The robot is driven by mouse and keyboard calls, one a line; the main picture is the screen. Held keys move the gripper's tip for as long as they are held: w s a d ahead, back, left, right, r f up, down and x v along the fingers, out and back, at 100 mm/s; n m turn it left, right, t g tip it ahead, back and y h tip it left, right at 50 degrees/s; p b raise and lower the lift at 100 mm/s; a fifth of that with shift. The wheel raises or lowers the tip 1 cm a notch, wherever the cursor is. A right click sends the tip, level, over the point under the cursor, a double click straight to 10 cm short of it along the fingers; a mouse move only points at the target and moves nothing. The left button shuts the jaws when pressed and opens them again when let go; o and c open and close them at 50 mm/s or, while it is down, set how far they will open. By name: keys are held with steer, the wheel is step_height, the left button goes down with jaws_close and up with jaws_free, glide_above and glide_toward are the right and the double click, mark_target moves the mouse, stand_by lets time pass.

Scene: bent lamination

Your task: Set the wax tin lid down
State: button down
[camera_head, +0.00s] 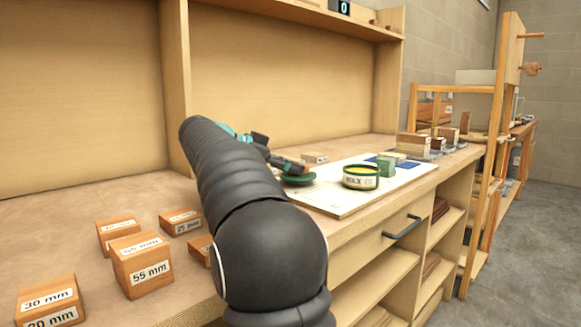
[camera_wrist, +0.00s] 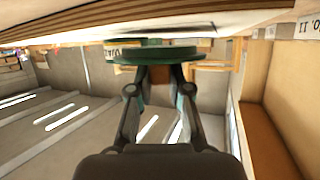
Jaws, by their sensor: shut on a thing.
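The wax tin lid is a flat green disc (camera_head: 297,179), just left of the wax tin in the head view. In the wrist view the lid (camera_wrist: 152,54) lies level across my fingertips. My gripper (camera_head: 290,166) is shut on the lid; its fingers (camera_wrist: 160,74) show below the disc in the wrist view. The lid is low over the left part of the white board (camera_head: 335,200); I cannot tell whether it touches. The open wax tin (camera_head: 361,179), green with a cream label and yellow wax inside, stands upright on the board, apart from the lid.
A pale green block (camera_head: 385,167) and a blue patch (camera_head: 408,164) are right of the tin. Wooden blocks (camera_head: 414,145) stand at the bench's far end. Labelled blocks (camera_head: 141,265) stand at the near left. A small block (camera_head: 315,158) lies behind the lid. The board's front is clear.

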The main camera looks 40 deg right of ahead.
steer(key=shift+f, duration=0.75)
steer(key=c, duration=1.1)
jaws_free()
steer(key=shift+f, duration=0.15)
steer(key=shift+r, duration=0.2)
steer(key=r+p+v, duration=0.1)
steer(key=p+v, duration=0.1)
steer(key=v, duration=1)
steer(key=shift+r, duration=0.25)
